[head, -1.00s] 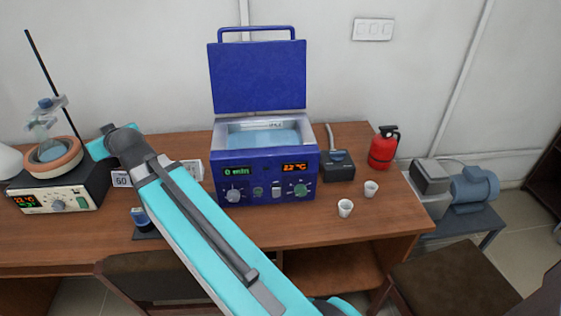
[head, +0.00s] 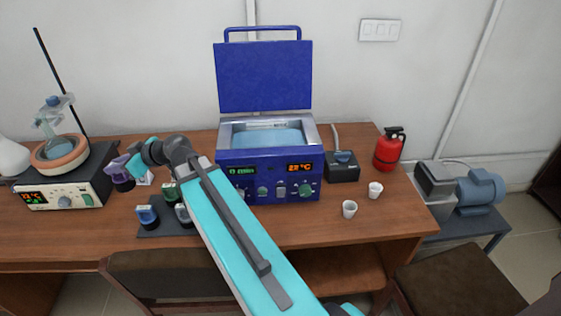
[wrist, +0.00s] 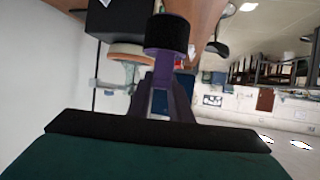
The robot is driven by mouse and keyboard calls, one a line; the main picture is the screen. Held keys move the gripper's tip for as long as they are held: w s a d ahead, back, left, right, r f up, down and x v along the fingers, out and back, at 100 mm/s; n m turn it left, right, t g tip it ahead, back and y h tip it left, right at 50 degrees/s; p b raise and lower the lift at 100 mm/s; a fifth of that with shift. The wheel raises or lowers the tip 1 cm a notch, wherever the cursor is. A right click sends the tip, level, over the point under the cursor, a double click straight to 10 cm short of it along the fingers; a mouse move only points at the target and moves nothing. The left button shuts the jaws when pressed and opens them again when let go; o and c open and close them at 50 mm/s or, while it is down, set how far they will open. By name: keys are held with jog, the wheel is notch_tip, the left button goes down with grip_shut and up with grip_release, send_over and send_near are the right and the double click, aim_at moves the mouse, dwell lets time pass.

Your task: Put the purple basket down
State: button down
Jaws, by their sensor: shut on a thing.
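The purple basket (head: 122,174) has a dark rounded bottom and hangs from my gripper (head: 134,167) at the left, just right of the heating device. My gripper is shut on its purple upper part. In the wrist view the basket (wrist: 167,33) shows its dark cylindrical end, pointing away from my gripper. I cannot tell whether its bottom touches the table. A dark holder (head: 150,230) lies near the front edge, below and right of the basket. A blue basket (head: 147,215) and a grey one (head: 183,214) stand on it, the grey one partly behind my arm.
The open blue water bath (head: 268,175) stands at mid-table. The heating device with glassware (head: 62,185) is at the left. Two white cups (head: 349,209), a small grey device (head: 342,167) and a red extinguisher (head: 389,150) are at the right. The front left tabletop is bare.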

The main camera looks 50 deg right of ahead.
jog(key=shift+s+d+r+n+g+y, duration=0.15)
jog(key=shift+d+r+n+g+y, duration=0.2)
jog(key=shift+d+n+g+y, duration=0.35)
jog(key=s+d+r, duration=0.4)
jog(key=s+d, duration=0.3)
jog(key=d, duration=0.9)
jog(key=s+d+r+n, duration=0.1)
jog(key=s+d+r, duration=0.3)
jog(key=d, duration=1.2)
jog(key=s+d+r+g+y, duration=0.1)
jog(key=s+d+r, duration=0.3)
jog(key=s+d, duration=0.7)
jog(key=d, duration=0.4)
jog(key=shift+s+d+r+n, duration=0.2)
jog(key=shift+s+d+n, duration=0.1)
jog(key=shift+d, duration=0.1)
notch_tip(320, 180, down, 14)
jog(key=p, duration=0.4)
jog(key=shift+f, duration=0.15)
jog(key=shift+f+p, duration=0.8)
jog(key=shift+f, duration=1.1)
